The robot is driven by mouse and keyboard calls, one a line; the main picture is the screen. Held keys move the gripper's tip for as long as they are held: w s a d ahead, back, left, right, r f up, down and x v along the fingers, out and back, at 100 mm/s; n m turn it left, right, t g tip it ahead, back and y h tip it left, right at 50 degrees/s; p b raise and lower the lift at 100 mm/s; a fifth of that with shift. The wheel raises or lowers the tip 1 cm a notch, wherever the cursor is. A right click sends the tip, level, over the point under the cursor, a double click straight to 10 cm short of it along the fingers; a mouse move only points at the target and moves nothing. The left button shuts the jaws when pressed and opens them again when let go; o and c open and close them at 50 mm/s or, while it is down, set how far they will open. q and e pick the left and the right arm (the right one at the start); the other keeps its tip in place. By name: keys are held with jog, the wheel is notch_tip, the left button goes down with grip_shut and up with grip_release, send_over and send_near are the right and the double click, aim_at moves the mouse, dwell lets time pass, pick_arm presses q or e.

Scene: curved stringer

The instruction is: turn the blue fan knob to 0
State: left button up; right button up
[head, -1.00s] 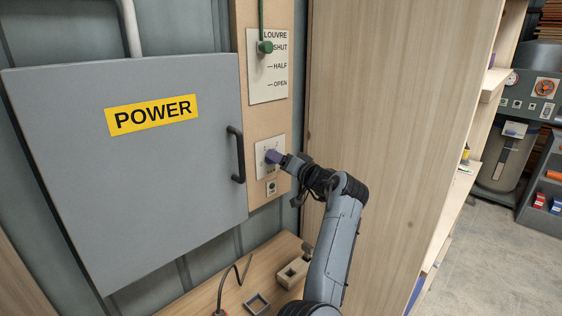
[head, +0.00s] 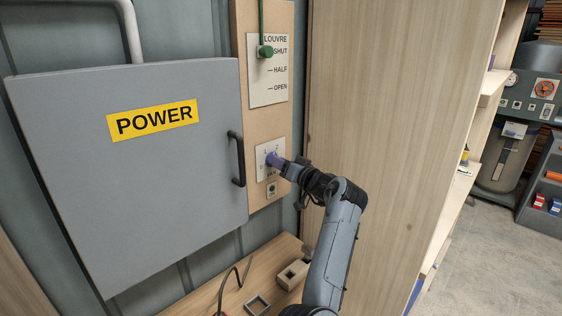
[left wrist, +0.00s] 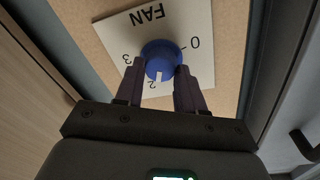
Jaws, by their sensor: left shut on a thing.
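The blue fan knob (left wrist: 161,52) sits on a white plate (left wrist: 118,32) marked FAN, with 0, 2 and 3 readable around it. The knob's white pointer mark faces close to the 2. The 1 is not visible; a finger covers part of the dial there. My left gripper (left wrist: 161,74) is shut on the knob, one dark purple finger on each side. In the head view the left gripper (head: 277,161) is at the fan plate (head: 263,151), and the knob is mostly hidden by its fingers. My right gripper is not in view.
A grey POWER cabinet (head: 130,205) with a black handle (head: 237,160) stands just left of the fan plate. A wooden bench (head: 230,302) with small parts lies below, and a wooden panel (head: 390,110) is to the right.

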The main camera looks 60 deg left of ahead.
pick_arm(q)
jog(key=shift+f+n+g+b, duration=0.1)
jog(key=shift+n+g+b, duration=0.7)
jog(key=shift+n, duration=3.75)
jog(key=shift+f+n+g+b, duration=0.15)
jog(key=shift+n+b, duration=1.15)
jog(key=shift+n, duration=3.3)
jog(key=shift+f+n+g+b, duration=0.1)
jog(key=shift+n+g+b, duration=0.7)
jog(key=shift+n, duration=3.75)
jog(key=shift+r+t, duration=0.1)
jog(key=shift+t, duration=0.15)
jog(key=o, duration=1)
jog(key=shift+o, duration=0.2)
jog(key=shift+d, duration=0.15)
